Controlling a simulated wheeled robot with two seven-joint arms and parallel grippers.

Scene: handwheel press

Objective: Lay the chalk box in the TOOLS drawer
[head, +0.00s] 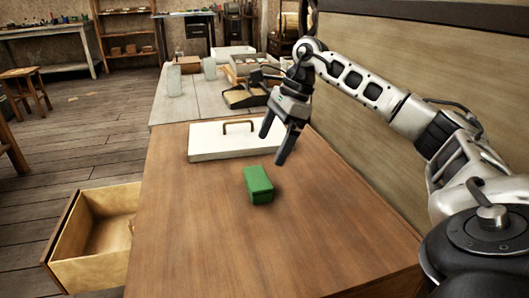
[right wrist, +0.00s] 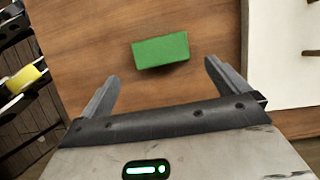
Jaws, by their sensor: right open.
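A green box, which I take to be the chalk box (head: 258,185), lies on the brown wooden worktop in the head view. It also shows in the right wrist view (right wrist: 161,51), beyond the fingertips. My right gripper (head: 273,144) is open and empty, above the worktop and a little behind the box, not touching it. An open wooden drawer (head: 64,240) sticks out at the worktop's left side and looks empty where I can see inside; no label is readable. My left gripper is not in view.
A white panel with a brown handle (head: 222,146) lies on the worktop behind the box. A grey table (head: 188,101) with trays and blocks stands farther back. A wall runs along the right. The front of the worktop is clear.

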